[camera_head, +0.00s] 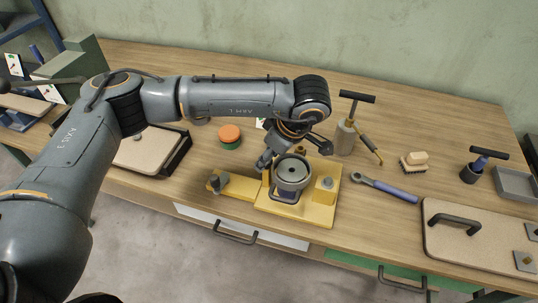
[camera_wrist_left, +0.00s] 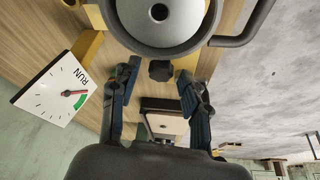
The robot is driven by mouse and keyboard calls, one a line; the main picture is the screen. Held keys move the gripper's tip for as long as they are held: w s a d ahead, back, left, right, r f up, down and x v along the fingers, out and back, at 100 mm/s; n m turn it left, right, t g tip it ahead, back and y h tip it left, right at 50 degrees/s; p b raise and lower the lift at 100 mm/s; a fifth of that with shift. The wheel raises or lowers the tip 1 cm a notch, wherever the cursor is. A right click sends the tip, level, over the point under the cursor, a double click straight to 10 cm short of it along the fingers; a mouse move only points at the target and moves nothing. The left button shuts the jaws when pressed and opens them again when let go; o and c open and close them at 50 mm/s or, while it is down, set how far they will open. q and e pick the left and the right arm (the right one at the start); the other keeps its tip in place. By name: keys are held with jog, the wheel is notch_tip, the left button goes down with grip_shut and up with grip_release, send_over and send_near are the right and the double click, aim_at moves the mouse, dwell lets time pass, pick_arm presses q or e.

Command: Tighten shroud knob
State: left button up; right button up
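A grey round shroud (camera_head: 293,171) with a dark central hole sits upright on a yellow fixture (camera_head: 318,212). In the left wrist view the shroud (camera_wrist_left: 160,22) fills the top. A small black knob (camera_wrist_left: 160,70) sticks out just below its rim, between and slightly beyond my fingertips. My left gripper (camera_wrist_left: 158,82) is open around the knob's line, with a gap on both sides and no clear contact. In the head view my left gripper (camera_head: 292,147) is behind the shroud, and the wrist partly hides it. My right gripper is not in view.
A white RUN gauge (camera_wrist_left: 56,90) with a red needle stands close to the fingers. An orange-and-green round piece (camera_head: 229,136) is left of the fixture.

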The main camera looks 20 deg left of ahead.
pick_arm(q)
jog(key=shift+d+r, duration=0.1)
jog(key=shift+r, duration=0.05)
jog(key=v, duration=1.1)
jog(key=shift+r, duration=0.35)
